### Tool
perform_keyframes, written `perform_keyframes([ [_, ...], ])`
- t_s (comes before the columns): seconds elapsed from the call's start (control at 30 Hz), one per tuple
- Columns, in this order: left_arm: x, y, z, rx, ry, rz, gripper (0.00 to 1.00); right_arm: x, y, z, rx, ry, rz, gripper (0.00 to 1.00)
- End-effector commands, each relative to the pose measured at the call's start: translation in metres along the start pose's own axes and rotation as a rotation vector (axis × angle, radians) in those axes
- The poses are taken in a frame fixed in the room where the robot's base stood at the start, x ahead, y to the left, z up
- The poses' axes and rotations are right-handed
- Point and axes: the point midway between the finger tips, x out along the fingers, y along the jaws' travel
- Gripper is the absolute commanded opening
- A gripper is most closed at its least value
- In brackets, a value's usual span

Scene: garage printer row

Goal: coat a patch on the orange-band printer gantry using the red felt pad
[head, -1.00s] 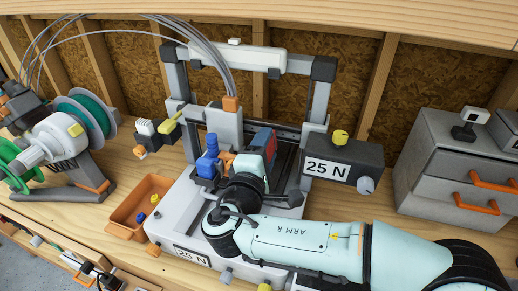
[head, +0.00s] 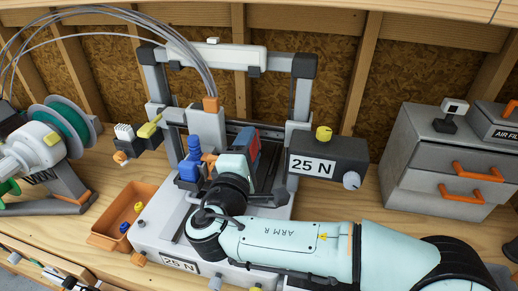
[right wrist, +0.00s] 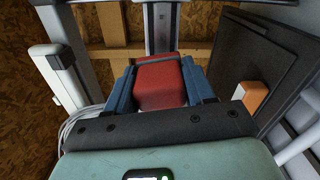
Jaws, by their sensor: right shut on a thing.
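The printer gantry is a tall white and grey frame (head: 225,56) behind my right gripper, with an upright (head: 300,95) on its right side. An orange block (head: 211,104) sits where the grey tubes meet the white carriage. My right gripper (head: 248,150) is over the printer bed, in front of the frame, and shut on the red felt pad. In the right wrist view the red pad (right wrist: 160,88) sits between the two blue fingers, facing a grey upright. I cannot tell whether the pad touches the gantry. My left gripper is not in view.
A dark control box (head: 328,158) marked 25 N is close right of my gripper. A blue thing (head: 192,150) stands on the printer at left. An orange bin (head: 112,222), a spool holder (head: 40,150) and grey drawers (head: 435,165) flank the printer.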

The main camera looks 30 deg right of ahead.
Motion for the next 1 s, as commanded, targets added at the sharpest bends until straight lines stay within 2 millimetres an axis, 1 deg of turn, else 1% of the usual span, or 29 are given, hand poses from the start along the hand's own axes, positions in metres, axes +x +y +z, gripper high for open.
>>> perform_keyframes([
  [0.03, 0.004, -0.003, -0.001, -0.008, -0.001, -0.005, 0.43, 0.004, 0.001, 0.001, 0.005, -0.014, 0.001, 0.29],
  [0.23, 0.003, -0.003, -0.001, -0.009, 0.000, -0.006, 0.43, 0.004, 0.002, -0.005, 0.004, -0.014, 0.001, 0.29],
  [0.5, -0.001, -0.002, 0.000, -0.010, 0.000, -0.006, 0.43, 0.005, 0.006, -0.028, 0.003, -0.015, 0.001, 0.29],
  [0.6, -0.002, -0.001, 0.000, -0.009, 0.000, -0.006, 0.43, 0.005, 0.006, -0.034, 0.002, -0.015, 0.000, 0.29],
  [0.77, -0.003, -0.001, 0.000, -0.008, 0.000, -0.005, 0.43, 0.006, 0.007, -0.037, 0.002, -0.016, 0.000, 0.29],
  [1.0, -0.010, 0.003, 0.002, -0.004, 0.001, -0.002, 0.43, 0.006, 0.011, -0.056, 0.001, -0.016, -0.001, 0.29],
])
